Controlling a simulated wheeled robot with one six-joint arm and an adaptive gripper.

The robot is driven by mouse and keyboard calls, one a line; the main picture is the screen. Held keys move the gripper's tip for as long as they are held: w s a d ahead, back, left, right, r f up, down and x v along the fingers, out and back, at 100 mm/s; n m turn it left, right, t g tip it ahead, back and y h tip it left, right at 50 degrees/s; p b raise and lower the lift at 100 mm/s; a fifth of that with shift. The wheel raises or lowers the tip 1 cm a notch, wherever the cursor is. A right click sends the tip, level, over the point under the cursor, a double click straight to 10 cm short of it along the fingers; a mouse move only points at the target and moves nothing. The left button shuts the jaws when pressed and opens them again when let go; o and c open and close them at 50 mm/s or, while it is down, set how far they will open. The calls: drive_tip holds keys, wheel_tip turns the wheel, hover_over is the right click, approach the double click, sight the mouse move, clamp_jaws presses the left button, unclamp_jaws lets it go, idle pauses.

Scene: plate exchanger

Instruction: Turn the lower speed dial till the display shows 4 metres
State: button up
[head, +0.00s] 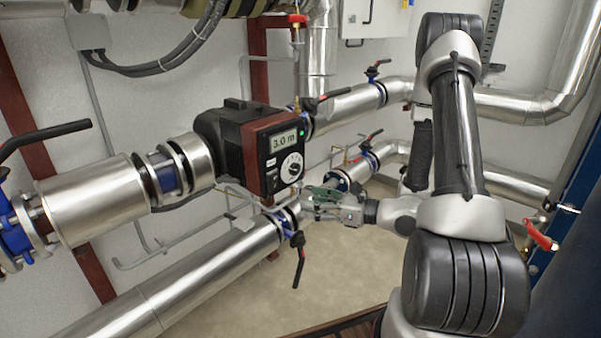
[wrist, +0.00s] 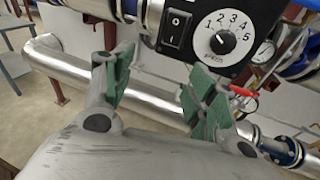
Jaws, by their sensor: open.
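The pump (head: 245,145) has a black front panel with a lit display (head: 284,141) reading 3.0 m. Below the display is a round white speed dial (head: 292,167). In the wrist view the dial (wrist: 222,41) is ringed by the numbers 1 to 5, beside a black rocker switch (wrist: 175,28). The dial's exact pointer setting is too small to tell. My gripper (head: 318,197) is open and empty, just below and right of the panel in the head view. In the wrist view its green-padded fingers (wrist: 158,88) stand apart below the dial, not touching it.
A silver pipe (head: 190,275) runs below the pump, with a black-handled valve (head: 298,255) hanging near my gripper. A red-handled valve (head: 540,235) is at the right. Another pipe (head: 355,100) leaves the pump to the right. The floor (head: 350,265) below is clear.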

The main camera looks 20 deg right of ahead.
sight(297, 170)
drive_tip(key=w+d+r+m+t+h, duration=0.3)
drive_tip(key=w+d+t, duration=0.1)
drive_tip(key=w, duration=0.2)
drive_tip(key=x, duration=0.7)
drive_tip(key=shift+w+a+f, duration=0.1)
drive_tip(key=shift+w+a, duration=0.05)
drive_tip(key=shift+w, duration=0.15)
drive_tip(key=c, duration=1)
drive_tip(key=shift+c, duration=0.2)
drive_tip(key=shift+m, duration=2.7)
